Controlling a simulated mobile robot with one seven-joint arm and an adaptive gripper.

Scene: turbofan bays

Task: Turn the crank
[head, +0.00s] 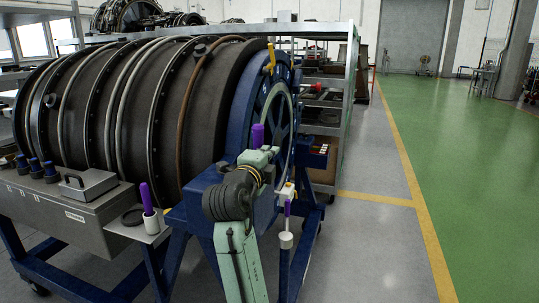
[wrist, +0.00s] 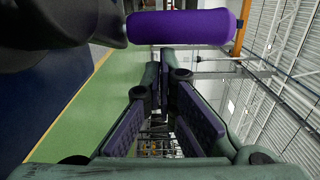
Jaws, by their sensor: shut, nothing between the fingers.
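The crank's purple grip (wrist: 180,27) lies across the top of the wrist view, with a dark part (wrist: 75,22) at its left end. An upright purple grip (head: 257,135) shows at the blue stand in the head view, just behind my gripper; it appears to be the same one. My gripper (wrist: 164,72) is shut and empty, its purple-padded fingers close together below the grip in the wrist view. I cannot tell whether they touch it. In the head view my pale green arm and wrist hide the crank's base and my fingertips.
A ribbed engine casing (head: 140,100) rests in the blue stand (head: 200,195). A yellow lever (head: 270,58) is on the blue ring. The green floor (head: 460,150) at right is clear.

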